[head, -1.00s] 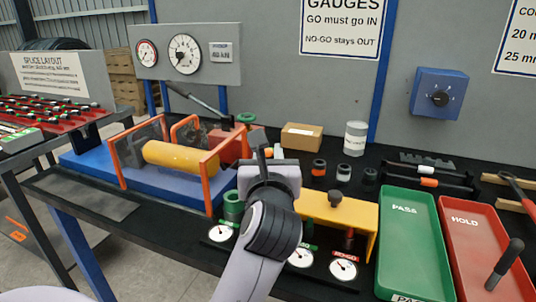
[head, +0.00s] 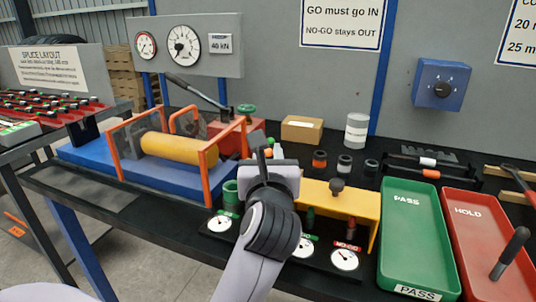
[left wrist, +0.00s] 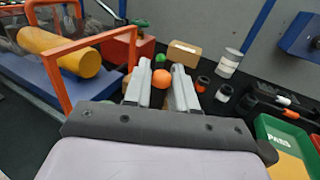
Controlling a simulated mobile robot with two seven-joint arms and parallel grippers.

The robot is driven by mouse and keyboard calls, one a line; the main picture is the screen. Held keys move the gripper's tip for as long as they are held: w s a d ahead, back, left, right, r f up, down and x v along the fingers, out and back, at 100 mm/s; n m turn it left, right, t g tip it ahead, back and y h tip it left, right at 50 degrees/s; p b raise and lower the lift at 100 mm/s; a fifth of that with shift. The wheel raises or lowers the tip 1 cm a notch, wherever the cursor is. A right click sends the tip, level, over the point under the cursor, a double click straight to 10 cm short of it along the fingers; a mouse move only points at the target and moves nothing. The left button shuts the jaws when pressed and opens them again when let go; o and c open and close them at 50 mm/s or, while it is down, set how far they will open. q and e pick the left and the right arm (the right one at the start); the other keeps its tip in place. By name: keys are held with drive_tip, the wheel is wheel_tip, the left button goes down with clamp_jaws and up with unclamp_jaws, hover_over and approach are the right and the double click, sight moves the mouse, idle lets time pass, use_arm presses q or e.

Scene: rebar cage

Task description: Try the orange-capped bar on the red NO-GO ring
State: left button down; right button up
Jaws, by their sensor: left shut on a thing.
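My left gripper (head: 266,158) is shut on a bar whose orange cap (left wrist: 162,78) shows between the two fingers in the left wrist view. The rest of the bar is hidden by the fingers and palm. In the head view the gripper is in front of the orange press guard and left of the yellow bracket (head: 358,205). The red NO-GO label (head: 347,246) is on the black base, above a white dial. A red part (head: 350,229) stands under the bracket behind that label; its ring shape is not clear. The gripper is apart from it. My right gripper is not in view.
A green PASS tray (head: 415,272) and red HOLD tray (head: 468,255) are at the right. A yellow cylinder (head: 180,149) sits inside the orange guard (head: 205,175) at the left.

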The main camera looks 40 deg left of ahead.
use_arm(q)
drive_tip(key=shift+d+f+b, duration=0.1)
drive_tip(key=shift+f+b, duration=0.3)
drive_tip(key=shift+f, duration=0.35)
drive_tip(key=c, duration=0.8)
unclamp_jaws()
drive_tip(key=shift+f, duration=0.1)
